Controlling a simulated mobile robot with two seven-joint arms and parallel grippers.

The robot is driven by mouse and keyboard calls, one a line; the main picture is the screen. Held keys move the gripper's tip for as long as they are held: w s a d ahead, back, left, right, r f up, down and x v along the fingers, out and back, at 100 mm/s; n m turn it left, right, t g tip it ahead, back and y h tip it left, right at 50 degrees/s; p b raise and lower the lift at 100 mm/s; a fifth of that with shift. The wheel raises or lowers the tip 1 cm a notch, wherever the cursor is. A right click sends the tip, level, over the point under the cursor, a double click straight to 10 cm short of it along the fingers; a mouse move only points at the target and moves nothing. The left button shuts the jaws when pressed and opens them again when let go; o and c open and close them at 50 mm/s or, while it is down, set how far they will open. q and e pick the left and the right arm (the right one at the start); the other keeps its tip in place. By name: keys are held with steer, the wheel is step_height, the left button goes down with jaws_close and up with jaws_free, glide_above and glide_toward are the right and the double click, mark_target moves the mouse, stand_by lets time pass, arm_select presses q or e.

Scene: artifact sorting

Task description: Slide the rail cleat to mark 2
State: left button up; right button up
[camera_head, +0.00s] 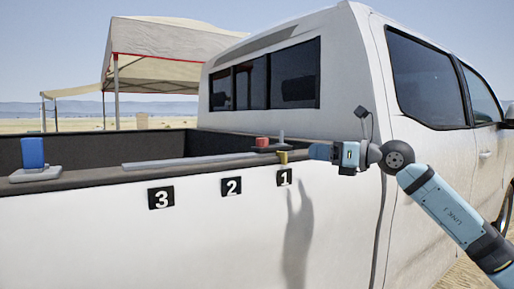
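The rail cleat, a dark low block with a red top (262,142), sits on the truck bed's side rail (190,162) above mark 1 (284,177). A thin grey post stands just right of the red part, and a small yellow piece (283,157) shows at the block's right end. Mark 2 (231,187) is on the truck side, left of mark 1. My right gripper (312,152) points left just right of the yellow piece. It is too small to tell whether it touches the cleat or how its fingers stand. My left gripper is out of view.
Mark 3 (160,197) is farther left. A blue block on a grey base (33,155) stands at the rail's left end. The rail between it and the cleat looks clear. The white truck cab (345,60) rises behind my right arm.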

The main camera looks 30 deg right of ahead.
mark_target(281, 133)
step_height(281, 133, up, 4)
steer(key=d+h, duration=0.2)
steer(key=shift+t, duration=0.4)
steer(key=p+x, duration=0.4)
steer(key=x, duration=0.9)
steer(key=shift+w+a+p, duration=0.1)
steer(key=shift+a+p, duration=0.15)
steer(key=shift+p, duration=0.05)
steer(key=shift+c, duration=0.5)
jaws_close()
